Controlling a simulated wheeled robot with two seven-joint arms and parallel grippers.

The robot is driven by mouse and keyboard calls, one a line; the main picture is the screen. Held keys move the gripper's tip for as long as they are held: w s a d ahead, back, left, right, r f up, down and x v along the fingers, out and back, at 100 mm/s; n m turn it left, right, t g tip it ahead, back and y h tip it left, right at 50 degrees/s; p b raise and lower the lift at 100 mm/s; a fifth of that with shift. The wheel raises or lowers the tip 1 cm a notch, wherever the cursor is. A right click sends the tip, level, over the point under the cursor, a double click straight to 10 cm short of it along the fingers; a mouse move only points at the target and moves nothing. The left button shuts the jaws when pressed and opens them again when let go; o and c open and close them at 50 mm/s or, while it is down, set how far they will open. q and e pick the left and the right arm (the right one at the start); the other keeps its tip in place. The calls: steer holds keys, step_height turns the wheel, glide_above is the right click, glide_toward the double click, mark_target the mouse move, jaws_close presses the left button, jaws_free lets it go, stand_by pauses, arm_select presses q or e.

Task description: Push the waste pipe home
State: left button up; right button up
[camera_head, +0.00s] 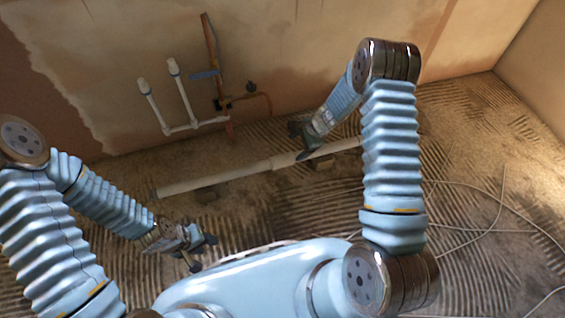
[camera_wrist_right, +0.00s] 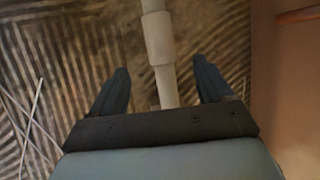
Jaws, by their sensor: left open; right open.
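The cream waste pipe (camera_head: 215,181) lies low along the floor in front of the wall. A thicker collar (camera_head: 286,160) sits partway along it, and the collar also shows in the right wrist view (camera_wrist_right: 160,38). My right gripper (camera_head: 303,143) is open over the pipe, just right of the collar. In the right wrist view the pipe passes between its two spread fingers; I cannot tell whether they touch it. My right arm hides the pipe's right end. My left gripper (camera_head: 203,253) is open and empty, in front of the pipe's left part and apart from it.
White supply pipes (camera_head: 182,95) and a copper pipe (camera_head: 213,55) with a blue handle run up the plastered wall. A dark block (camera_head: 207,193) sits under the waste pipe. Thin pale cables (camera_head: 490,229) lie on the ridged floor at right.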

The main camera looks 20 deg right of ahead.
mark_target(296, 155)
steer(key=b+x, duration=0.2)
steer(key=x, duration=1)
steer(key=shift+f, duration=0.1)
jaws_close()
steer(key=shift+d+b, duration=0.5)
steer(key=shift+d, duration=2.15)
jaws_free()
steer(key=shift+a, duration=0.1)
